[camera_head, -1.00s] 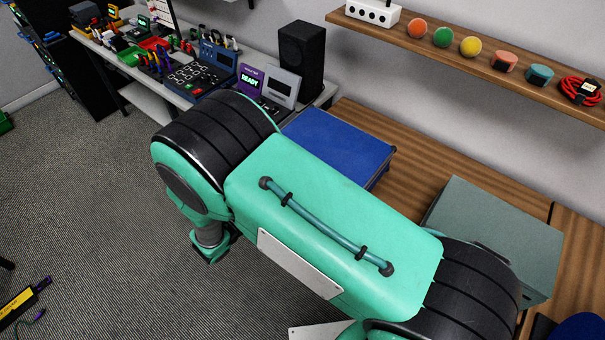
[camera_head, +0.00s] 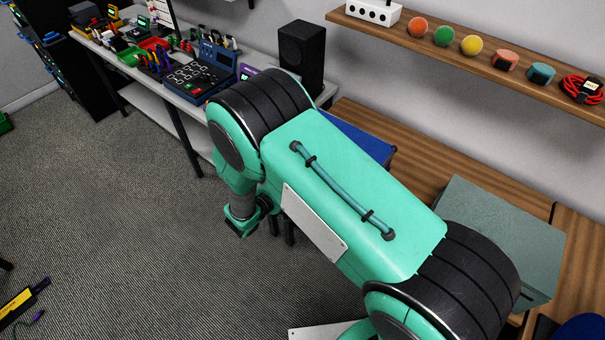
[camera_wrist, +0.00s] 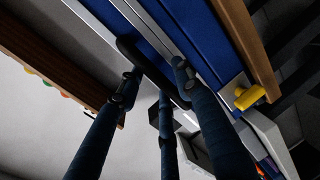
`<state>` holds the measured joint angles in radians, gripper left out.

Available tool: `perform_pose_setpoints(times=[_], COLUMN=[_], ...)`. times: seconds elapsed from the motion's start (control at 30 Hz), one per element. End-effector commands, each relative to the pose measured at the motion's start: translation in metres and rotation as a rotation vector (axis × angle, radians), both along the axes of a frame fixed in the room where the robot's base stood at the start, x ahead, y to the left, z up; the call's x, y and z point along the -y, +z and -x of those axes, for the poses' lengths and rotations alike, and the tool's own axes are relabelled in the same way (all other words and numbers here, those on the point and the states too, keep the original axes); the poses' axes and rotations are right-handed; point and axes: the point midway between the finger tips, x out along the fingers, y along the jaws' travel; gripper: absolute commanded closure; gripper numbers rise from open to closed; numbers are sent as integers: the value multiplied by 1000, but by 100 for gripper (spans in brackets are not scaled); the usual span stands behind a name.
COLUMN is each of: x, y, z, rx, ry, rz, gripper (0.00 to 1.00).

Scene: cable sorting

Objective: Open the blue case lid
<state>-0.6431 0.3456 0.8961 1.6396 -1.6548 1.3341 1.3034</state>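The blue case (camera_head: 372,143) is on the wooden table in the head view, its lid looking shut, mostly hidden behind my arm. In the wrist view, the case's blue face (camera_wrist: 185,28) has silver edges and a black bar-like handle (camera_wrist: 152,68). A yellow latch-like piece (camera_wrist: 250,96) shows to its right. My gripper (camera_wrist: 158,75) has its dark fingers spread, with the tips close to the handle. I cannot tell whether they touch it. In the head view my gripper (camera_head: 283,232) points down in front of the table, its fingertips apart.
A grey-green box (camera_head: 495,235) stands on the wooden table (camera_head: 425,170) to the right. A black speaker (camera_head: 301,55) and a crowded tool bench (camera_head: 185,103) are at the back left. A wall shelf (camera_head: 455,55) holds coloured balls and a red cable. The floor at left is mostly open.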

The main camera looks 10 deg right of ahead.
Motion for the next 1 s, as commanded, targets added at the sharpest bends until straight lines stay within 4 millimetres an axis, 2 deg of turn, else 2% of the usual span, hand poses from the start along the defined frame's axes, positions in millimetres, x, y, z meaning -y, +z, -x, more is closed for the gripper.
perform_pose_setpoints(times=[0.33,0.37,0.5,0.53,0.83,1.0], x=[1,1,1,1,2,2], y=[0,0,-1,-1,0,7], z=[-2,-1,-1,-1,-1,-2], rx=[0,0,0,0,-4,-15], ry=[0,0,0,0,0,0], rz=[0,0,0,0,-2,-16], gripper=[65,69,97,100,100,100])
